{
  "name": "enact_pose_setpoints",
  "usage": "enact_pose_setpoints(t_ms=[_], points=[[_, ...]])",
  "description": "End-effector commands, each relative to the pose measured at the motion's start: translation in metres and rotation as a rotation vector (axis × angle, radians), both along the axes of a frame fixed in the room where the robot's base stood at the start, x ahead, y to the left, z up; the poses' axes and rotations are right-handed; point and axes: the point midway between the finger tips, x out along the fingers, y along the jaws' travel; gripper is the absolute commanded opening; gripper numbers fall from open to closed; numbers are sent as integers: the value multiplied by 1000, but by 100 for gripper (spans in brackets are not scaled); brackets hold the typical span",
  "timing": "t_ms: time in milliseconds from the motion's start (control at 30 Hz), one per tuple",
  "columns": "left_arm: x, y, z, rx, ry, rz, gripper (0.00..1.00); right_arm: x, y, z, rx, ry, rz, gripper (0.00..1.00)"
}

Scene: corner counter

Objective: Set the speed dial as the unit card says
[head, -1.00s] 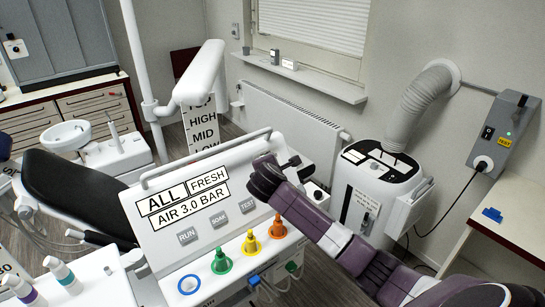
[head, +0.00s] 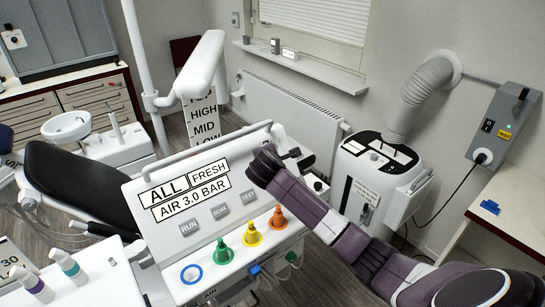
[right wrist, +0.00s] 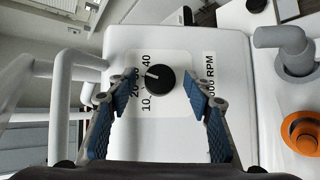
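The speed dial is a round black knob (right wrist: 160,79) with a white pointer line, on a white panel in the right wrist view. A scale label (right wrist: 145,85) with 10, 40 and partly hidden numbers lies beside it, and an RPM label (right wrist: 209,80) on its other side. The pointer aims up-left in that view; its exact number is unclear. My right gripper (right wrist: 160,118) is open, its blue-padded fingers either side of the knob and apart from it. In the head view my right gripper (head: 278,160) is at the panel's right end. A card (head: 14,272) reading 30 is cut off at the left edge.
A suction box (head: 372,185) with a hose stands right. Bottles (head: 68,263) stand lower left.

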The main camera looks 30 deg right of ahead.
Motion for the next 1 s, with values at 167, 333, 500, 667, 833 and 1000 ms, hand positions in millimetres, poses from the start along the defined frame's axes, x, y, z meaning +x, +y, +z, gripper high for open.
enact_pose_setpoints(t_ms=[167,333,500,667,833,1000], points=[[0,0,0,1,0,1,40,0,0,0,0,0,0,47],[0,1,0,1,1,1,40,-6,5,5,-1,-2,1,47],[0,0,0,0,1,1,40,-24,19,18,0,-3,3,47],[-1,0,0,0,1,0,40,-46,36,35,0,-3,4,47],[-1,0,0,0,1,0,40,-67,52,51,0,-3,3,47],[-1,0,0,0,1,0,40,-79,60,59,-1,0,2,47]])
